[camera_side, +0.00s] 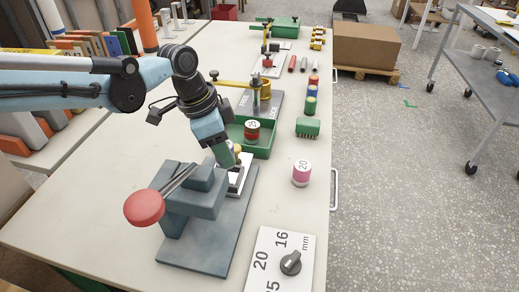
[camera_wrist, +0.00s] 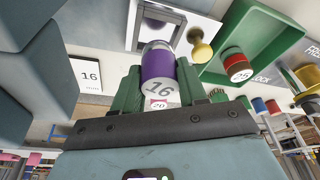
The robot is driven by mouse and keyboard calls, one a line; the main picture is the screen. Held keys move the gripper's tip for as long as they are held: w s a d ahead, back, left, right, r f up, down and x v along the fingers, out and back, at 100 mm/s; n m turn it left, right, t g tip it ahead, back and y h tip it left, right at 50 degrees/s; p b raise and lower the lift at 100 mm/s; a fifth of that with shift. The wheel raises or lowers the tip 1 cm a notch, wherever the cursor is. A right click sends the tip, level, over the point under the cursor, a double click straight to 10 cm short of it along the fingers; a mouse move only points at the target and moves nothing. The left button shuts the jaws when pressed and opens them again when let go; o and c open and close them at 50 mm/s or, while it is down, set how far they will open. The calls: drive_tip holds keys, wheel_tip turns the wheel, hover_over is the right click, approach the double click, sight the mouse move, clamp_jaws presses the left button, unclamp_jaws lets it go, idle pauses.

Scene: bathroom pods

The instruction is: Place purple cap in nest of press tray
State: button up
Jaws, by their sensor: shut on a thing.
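The purple cap (camera_wrist: 158,64), marked 16 on its pale end, sits between the green fingers of my gripper (camera_wrist: 157,82) in the wrist view. My gripper is shut on it. The press tray (camera_wrist: 130,30) is a pale framed plate just beyond the cap. The cap overlaps its opening in the picture, so its nest is partly hidden, and I cannot tell whether they touch. In the side view my gripper (camera_side: 228,158) is low over the pale tray (camera_side: 238,182) of the blue-grey press (camera_side: 195,200). The cap is not clearly visible there.
The press's lever with a red knob (camera_side: 144,207) points left. A green bin (camera_side: 262,147) holding a red piece marked 25 (camera_side: 252,131) stands behind the tray. A pink piece marked 20 (camera_side: 301,174), a green brush-like block (camera_side: 307,127) and a dial plate (camera_side: 275,262) are to the right.

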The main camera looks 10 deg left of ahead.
drive_tip(key=shift+f, duration=1.95)
drive_tip(key=shift+f, duration=0.1)
drive_tip(key=o, duration=1.1)
drive_tip(key=v, duration=1.2)
drive_tip(key=s+a+r+n+t, duration=0.1)
drive_tip(key=s+a+n+t, duration=0.15)
drive_tip(key=a, duration=0.45)
drive_tip(key=s+a+r+n+t, duration=0.1)
drive_tip(key=s+a+n, duration=0.25)
drive_tip(key=a, duration=0.35)
drive_tip(key=shift+s+a+f+n+t+y, duration=0.45)
drive_tip(key=shift+s+a+f+n, duration=0.25)
drive_tip(key=shift+s+a+n, duration=0.8)
drive_tip(key=shift+s+a+f+n+t+y, duration=0.35)
drive_tip(key=shift+s+a+f+n, duration=0.55)
drive_tip(key=shift+a, duration=1.05)
drive_tip(key=shift+s+a+f+n+t+y, duration=0.45)
drive_tip(key=shift+s+a+n, duration=0.55)
drive_tip(key=shift+s+a, duration=0.6)
